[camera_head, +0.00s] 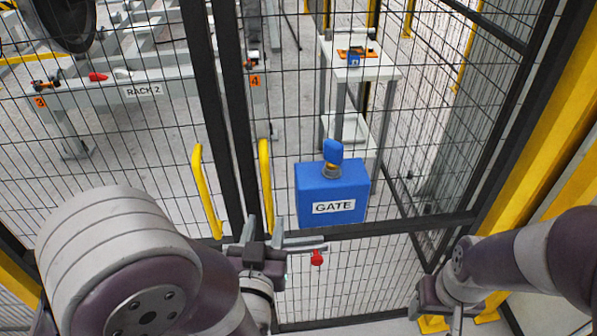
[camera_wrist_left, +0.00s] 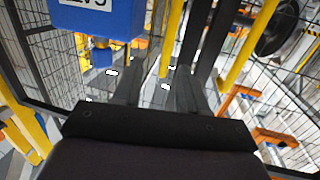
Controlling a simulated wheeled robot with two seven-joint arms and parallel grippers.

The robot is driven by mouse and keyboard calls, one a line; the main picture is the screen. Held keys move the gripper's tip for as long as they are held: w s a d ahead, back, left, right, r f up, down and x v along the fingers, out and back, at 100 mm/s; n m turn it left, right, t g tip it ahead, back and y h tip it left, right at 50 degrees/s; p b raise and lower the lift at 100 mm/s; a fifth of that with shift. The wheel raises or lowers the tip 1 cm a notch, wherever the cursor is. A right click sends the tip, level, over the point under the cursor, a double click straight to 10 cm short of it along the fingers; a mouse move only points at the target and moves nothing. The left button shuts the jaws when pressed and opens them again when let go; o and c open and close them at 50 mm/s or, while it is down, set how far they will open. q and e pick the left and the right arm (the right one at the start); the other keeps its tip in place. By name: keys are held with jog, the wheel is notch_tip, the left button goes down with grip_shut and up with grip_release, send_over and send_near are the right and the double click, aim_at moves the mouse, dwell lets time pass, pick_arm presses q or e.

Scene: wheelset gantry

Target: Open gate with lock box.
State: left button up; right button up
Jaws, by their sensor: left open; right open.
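The blue lock box (camera_head: 318,187) labelled GATE is on the mesh gate, right of the dark gate posts. A blue key-like knob (camera_head: 333,150) stands on its brass collar on top. Two yellow handles (camera_head: 205,190) (camera_head: 266,185) flank the gate seam. My left gripper (camera_head: 264,228) is open and empty, below the right handle and lower left of the box. A grey bar with a red knob (camera_head: 317,258) is beside it. The left wrist view shows open fingers (camera_wrist_left: 158,90), the box (camera_wrist_left: 95,20) and the knob (camera_wrist_left: 102,56). My right gripper (camera_head: 440,308) is open, low at the right.
Behind the mesh stand a rack (camera_head: 185,90) labelled RACK 2 and a white table (camera_head: 372,72) with a small blue and orange item. A yellow post (camera_head: 535,120) rises at the right. Mesh panels close off the front.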

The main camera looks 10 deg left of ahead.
aim_at(264, 179)
pick_arm(q)
jog(key=shift+t, duration=0.4)
jog(key=w, duration=0.3)
jog(key=w+a+r+p, duration=0.1)
jog(key=w, duration=0.2)
jog(key=w+a, duration=0.1)
jog(key=w, duration=0.2)
jog(key=shift+w+r, duration=0.15)
jog(key=shift+r, duration=0.05)
jog(key=shift+w+a+p, duration=0.2)
jog(key=shift+w+p, duration=0.05)
jog(key=shift+w, duration=0.3)
jog(key=shift+w+a+p, duration=0.15)
jog(key=shift+w+p, duration=0.05)
jog(key=shift+w, duration=0.3)
jog(key=shift+w+a, duration=0.1)
jog(key=shift+w, duration=0.2)
jog(key=shift+w+d+f, duration=0.1)
jog(key=shift+w+d, duration=0.1)
grip_shut()
pick_arm(e)
jog(key=shift+s+a+r, duration=0.1)
jog(key=shift+a+r, duration=0.25)
jog(key=shift+r, duration=0.2)
jog(key=shift+s+a+r, duration=0.1)
jog(key=shift+a+r, duration=0.2)
jog(key=shift+r, duration=0.25)
